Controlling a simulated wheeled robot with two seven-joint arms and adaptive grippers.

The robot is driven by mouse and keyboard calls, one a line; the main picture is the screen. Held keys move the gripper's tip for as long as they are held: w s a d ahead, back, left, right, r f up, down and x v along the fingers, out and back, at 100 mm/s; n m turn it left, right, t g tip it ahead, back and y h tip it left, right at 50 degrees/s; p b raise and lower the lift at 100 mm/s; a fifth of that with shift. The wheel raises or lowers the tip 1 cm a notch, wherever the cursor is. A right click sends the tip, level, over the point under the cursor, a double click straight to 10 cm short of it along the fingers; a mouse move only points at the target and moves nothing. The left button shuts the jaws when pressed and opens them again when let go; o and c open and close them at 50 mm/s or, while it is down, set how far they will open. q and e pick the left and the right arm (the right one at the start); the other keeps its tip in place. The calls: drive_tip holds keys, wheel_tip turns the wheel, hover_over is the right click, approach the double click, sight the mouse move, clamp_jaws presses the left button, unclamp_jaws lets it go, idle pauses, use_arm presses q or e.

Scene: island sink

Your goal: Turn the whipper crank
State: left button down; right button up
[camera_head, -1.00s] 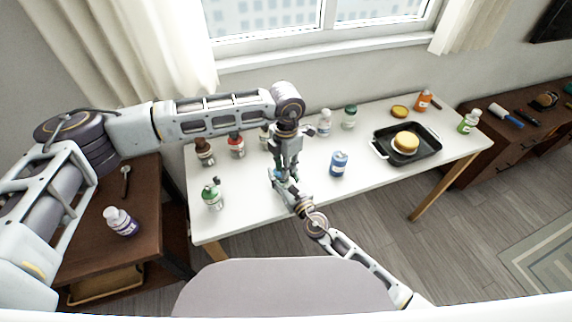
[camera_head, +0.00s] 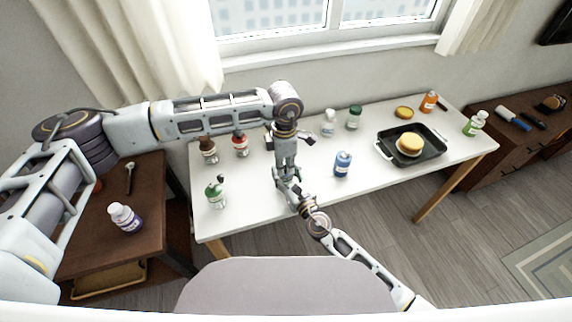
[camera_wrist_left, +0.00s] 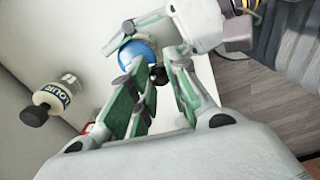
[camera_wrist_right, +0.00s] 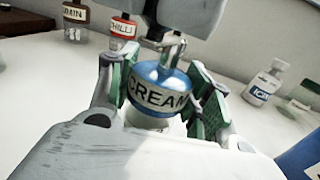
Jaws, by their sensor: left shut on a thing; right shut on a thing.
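The whipper (camera_wrist_right: 158,92) is a blue, rounded canister labelled CREAM with a metal crank (camera_wrist_right: 174,48) on top. It stands between the two fingers of my right gripper (camera_wrist_right: 158,88), which is shut on its body. My left gripper (camera_head: 285,168) comes down from above and is shut on the crank. In the left wrist view the blue top of the whipper (camera_wrist_left: 138,56) shows beyond the left fingers, partly covered by them. In the head view my right gripper (camera_head: 288,184) meets the left one from below, and the whipper is mostly hidden by both.
On the white table (camera_head: 240,222), a green-capped bottle (camera_head: 216,194) stands left and a blue can (camera_head: 343,165) right of the grippers. Red-capped (camera_head: 240,145) and white (camera_head: 329,122) bottles stand behind. A black tray (camera_head: 430,150) holds a round yellow item (camera_head: 410,145).

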idle(0.3)
use_arm(q)
drive_tip(key=c, duration=1.3)
unclamp_jaws()
drive_tip(key=shift+r, duration=0.15)
wheel_tip(320, 180, up, 12)
